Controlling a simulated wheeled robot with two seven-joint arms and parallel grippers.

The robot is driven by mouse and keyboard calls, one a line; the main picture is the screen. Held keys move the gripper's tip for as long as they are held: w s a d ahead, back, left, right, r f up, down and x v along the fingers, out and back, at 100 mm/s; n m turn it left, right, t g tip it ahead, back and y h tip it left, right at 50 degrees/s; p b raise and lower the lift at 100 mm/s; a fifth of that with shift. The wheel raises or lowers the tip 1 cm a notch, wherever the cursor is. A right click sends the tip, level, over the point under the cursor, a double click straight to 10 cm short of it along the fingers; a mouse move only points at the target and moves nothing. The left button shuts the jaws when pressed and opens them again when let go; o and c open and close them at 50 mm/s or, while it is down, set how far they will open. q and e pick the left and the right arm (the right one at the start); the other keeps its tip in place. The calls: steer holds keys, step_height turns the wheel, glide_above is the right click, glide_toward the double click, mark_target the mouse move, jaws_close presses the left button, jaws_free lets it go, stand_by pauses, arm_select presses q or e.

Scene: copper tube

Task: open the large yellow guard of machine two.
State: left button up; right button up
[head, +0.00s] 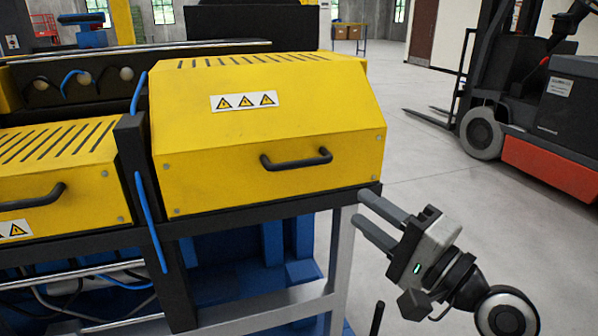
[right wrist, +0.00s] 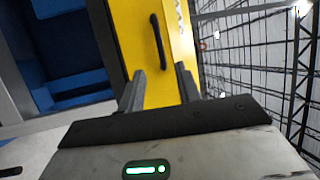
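The large yellow guard (head: 265,130) is a box-like cover with a slotted top and a warning label. It sits down on the dark frame and looks closed. Its black handle (head: 297,160) is on the front face; the handle also shows in the right wrist view (right wrist: 158,42). My right gripper (head: 364,214) is to the right of and below the handle, apart from it, near the frame's right corner. Its two fingers are spread with nothing between them; in the right wrist view the open fingers (right wrist: 160,85) point toward the guard. My left gripper is not in view.
A smaller yellow guard (head: 60,165) with its own handle is at the left, beyond a dark post (head: 150,210) with a blue cable. A grey frame leg (head: 342,265) stands just left of my right gripper. A forklift (head: 530,100) stands at the right; open floor lies between.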

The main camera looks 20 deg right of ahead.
mark_target(303, 166)
steer(key=p+x, duration=0.2)
steer(key=x, duration=1.3)
steer(key=shift+w+a+f, duration=0.1)
steer(key=shift+w, duration=0.05)
jaws_close()
